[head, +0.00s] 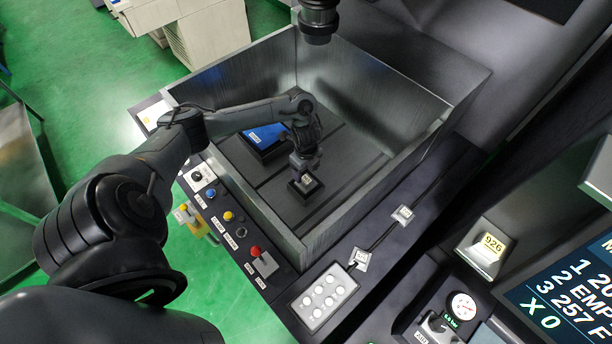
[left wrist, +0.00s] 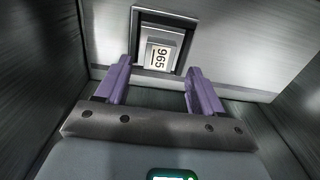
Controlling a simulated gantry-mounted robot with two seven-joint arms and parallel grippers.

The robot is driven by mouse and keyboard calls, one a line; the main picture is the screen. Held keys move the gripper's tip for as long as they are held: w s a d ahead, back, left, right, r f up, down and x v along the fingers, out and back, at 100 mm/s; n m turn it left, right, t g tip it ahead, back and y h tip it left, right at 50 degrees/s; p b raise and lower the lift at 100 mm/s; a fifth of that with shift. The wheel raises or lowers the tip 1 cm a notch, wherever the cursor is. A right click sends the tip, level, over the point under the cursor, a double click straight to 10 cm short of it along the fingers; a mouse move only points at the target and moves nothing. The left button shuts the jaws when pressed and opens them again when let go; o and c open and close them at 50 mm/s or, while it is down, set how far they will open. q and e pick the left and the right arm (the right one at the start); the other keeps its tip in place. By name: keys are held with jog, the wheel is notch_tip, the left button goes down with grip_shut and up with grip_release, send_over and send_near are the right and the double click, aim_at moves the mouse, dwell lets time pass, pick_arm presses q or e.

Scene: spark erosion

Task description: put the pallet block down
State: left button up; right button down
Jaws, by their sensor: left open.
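The pallet block (head: 306,186) is a small dark square piece with a pale labelled top, and it is on the floor of the metal tank (head: 398,82). In the left wrist view the block (left wrist: 163,47) shows a grey centre with the label 965 inside a dark square frame. My left gripper (head: 304,167) reaches down into the tank, right at the block. In the left wrist view its two purple fingers (left wrist: 160,72) are spread apart, with the block just beyond and between their tips. Whether a finger touches it, I cannot tell. My right gripper is not in view.
A blue-topped dark box (head: 265,137) sits in the tank behind my gripper. Tank walls surround the block. A dark cylindrical head (head: 318,22) hangs above the far wall. A button panel (head: 325,297) and coloured knobs line the near ledges. Tank floor to the right is clear.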

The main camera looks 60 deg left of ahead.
aim_at(306, 179)
pick_arm(q)
notch_tip(306, 179, up, 7)
jog(key=p, duration=0.2)
dwell(0.6)
